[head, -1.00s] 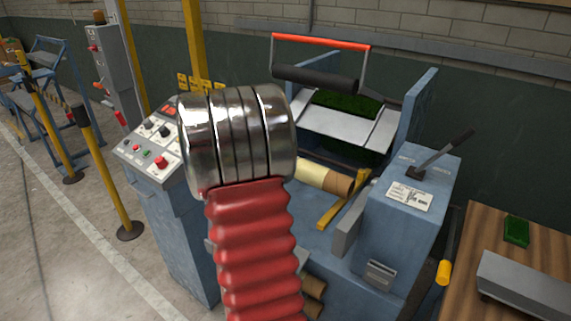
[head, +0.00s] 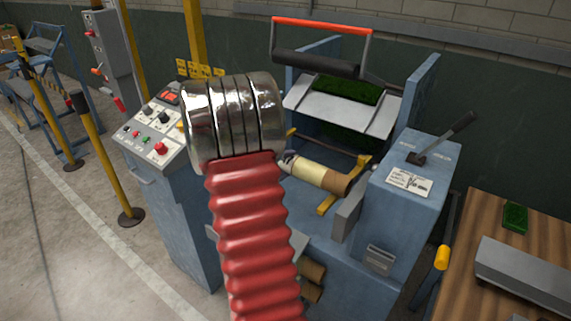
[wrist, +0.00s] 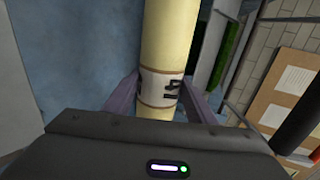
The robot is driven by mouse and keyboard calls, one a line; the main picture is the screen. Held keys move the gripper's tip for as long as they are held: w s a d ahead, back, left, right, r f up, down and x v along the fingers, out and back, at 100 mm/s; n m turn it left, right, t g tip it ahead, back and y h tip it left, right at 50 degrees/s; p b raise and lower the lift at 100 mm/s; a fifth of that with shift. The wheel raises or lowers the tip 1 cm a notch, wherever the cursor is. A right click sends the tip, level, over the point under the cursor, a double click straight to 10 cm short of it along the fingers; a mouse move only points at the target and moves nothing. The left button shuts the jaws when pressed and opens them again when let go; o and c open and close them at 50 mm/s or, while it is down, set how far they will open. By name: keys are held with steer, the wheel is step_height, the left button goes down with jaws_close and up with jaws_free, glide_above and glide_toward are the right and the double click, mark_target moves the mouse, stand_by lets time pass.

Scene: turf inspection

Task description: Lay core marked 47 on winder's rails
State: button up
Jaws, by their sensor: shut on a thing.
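The core (head: 318,175), a cream tube with a brown end, lies over the winder's yellow rails (head: 328,204) in the head view. I cannot tell whether it touches them. In the wrist view the core (wrist: 168,40) runs up from my gripper (wrist: 160,92), whose two fingers are shut around it. Its white label band with dark figures sits between the fingers; the figures are turned and not fully readable. In the head view my gripper (head: 287,162) is mostly hidden behind my arm. The blue winder (head: 385,215) surrounds the rails.
A control panel (head: 158,128) stands left of the winder. A lever box (head: 415,165) stands on its right, and a roller with a red bar (head: 320,22) hangs behind. More brown tubes (head: 312,275) show below. A wooden table (head: 480,225) is at the right.

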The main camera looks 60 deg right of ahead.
steer(key=o, duration=1.5)
steer(key=shift+c, duration=0.2)
steer(key=shift+a, duration=0.1)
steer(key=v, duration=1.3)
steer(key=shift+a, duration=0.3)
